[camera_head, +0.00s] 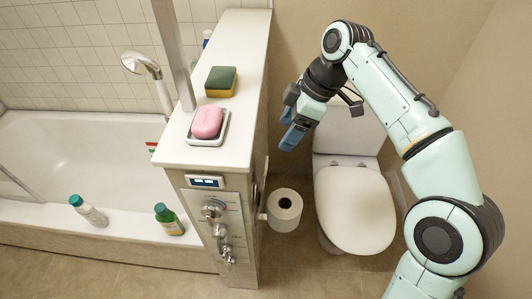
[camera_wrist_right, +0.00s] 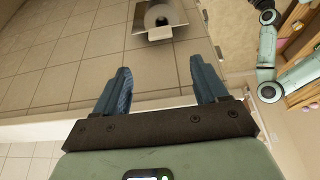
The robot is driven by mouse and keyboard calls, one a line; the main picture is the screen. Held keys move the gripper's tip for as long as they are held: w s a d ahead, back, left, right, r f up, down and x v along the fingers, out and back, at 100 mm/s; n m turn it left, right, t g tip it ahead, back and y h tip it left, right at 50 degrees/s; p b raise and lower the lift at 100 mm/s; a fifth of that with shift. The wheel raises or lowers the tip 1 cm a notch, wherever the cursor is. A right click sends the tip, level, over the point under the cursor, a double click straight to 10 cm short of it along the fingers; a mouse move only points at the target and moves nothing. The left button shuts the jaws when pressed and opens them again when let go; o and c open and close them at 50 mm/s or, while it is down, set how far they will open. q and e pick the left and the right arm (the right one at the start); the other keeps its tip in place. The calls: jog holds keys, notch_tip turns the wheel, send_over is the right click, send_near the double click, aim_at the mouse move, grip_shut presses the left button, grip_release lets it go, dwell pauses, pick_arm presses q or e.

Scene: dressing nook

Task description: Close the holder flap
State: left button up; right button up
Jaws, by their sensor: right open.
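The white paper roll (camera_head: 284,210) hangs on the right side of the half-wall in the head view. The roll also shows at the top of the right wrist view (camera_wrist_right: 159,16), with a pale plate (camera_wrist_right: 159,33), which looks like the holder flap, at its lower edge. I cannot tell the flap's exact angle, and I cannot make it out in the head view. My right gripper (camera_head: 291,137) is above the roll, beside the half-wall, apart from both. Its blue fingers (camera_wrist_right: 163,85) are spread with nothing between them. My left gripper is not in view.
The half-wall (camera_head: 243,95) carries a pink soap (camera_head: 207,122) on a dish and a sponge (camera_head: 221,81). The toilet (camera_head: 354,208) stands right of the roll with its lid down. Bottles (camera_head: 168,220) stand on the bathtub's rim (camera_head: 125,225). Open floor lies in front.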

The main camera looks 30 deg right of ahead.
aim_at(267, 162)
jog(key=b+x, duration=0.2)
jog(key=x, duration=0.8)
jog(key=shift+s+f, duration=0.1)
jog(key=shift+f, duration=0.05)
jog(key=shift+b+x, duration=0.4)
jog(key=shift+x, duration=0.4)
grip_shut()
jog(key=shift+d, duration=0.1)
